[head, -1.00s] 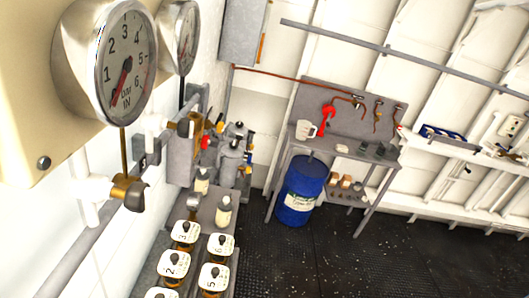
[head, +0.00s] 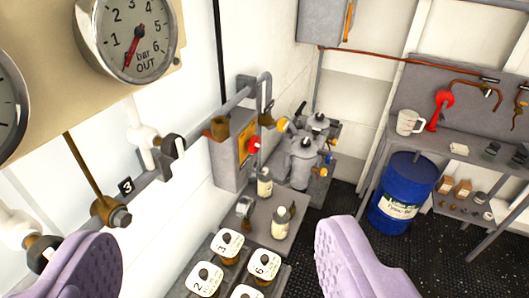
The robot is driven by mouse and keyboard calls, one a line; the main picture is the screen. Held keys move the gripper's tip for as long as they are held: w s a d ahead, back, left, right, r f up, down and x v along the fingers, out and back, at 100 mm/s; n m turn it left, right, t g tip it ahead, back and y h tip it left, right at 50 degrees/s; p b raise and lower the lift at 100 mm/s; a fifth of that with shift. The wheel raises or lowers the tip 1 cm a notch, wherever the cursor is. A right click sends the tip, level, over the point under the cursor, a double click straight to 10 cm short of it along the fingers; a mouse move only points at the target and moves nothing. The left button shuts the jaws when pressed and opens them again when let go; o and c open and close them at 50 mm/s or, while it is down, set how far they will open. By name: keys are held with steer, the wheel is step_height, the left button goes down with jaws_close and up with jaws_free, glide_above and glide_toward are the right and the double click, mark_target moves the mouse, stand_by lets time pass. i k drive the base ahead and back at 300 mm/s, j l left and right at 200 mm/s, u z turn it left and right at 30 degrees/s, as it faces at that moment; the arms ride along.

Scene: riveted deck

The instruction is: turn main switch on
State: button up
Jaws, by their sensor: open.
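A grey box (head: 228,150) with a yellow-orange front plate is on the left wall, below the pipework. A red knob (head: 254,146) sits on that plate and looks like the main switch. Its exact setting is too small to tell. My gripper (head: 217,235) shows as two lilac pads at the bottom of the head view, spread wide and empty. The knob appears above and between the pads, apart from both and farther away.
Pressure gauges (head: 130,38) and a pipe with valves (head: 170,148) line the left wall. Below stand numbered white-lidded jars (head: 228,243), small bottles (head: 281,222) and grey pump-like units (head: 298,160). A blue drum (head: 402,193) stands under the workbench. A grey cabinet (head: 322,18) hangs above.

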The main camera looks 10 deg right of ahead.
mark_target(253, 143)
steer(key=i+l+z, duration=0.15)
steer(key=i+l, duration=0.15)
steer(key=i, duration=0.15)
steer(key=i+l+z, duration=0.2)
steer(key=i, duration=0.25)
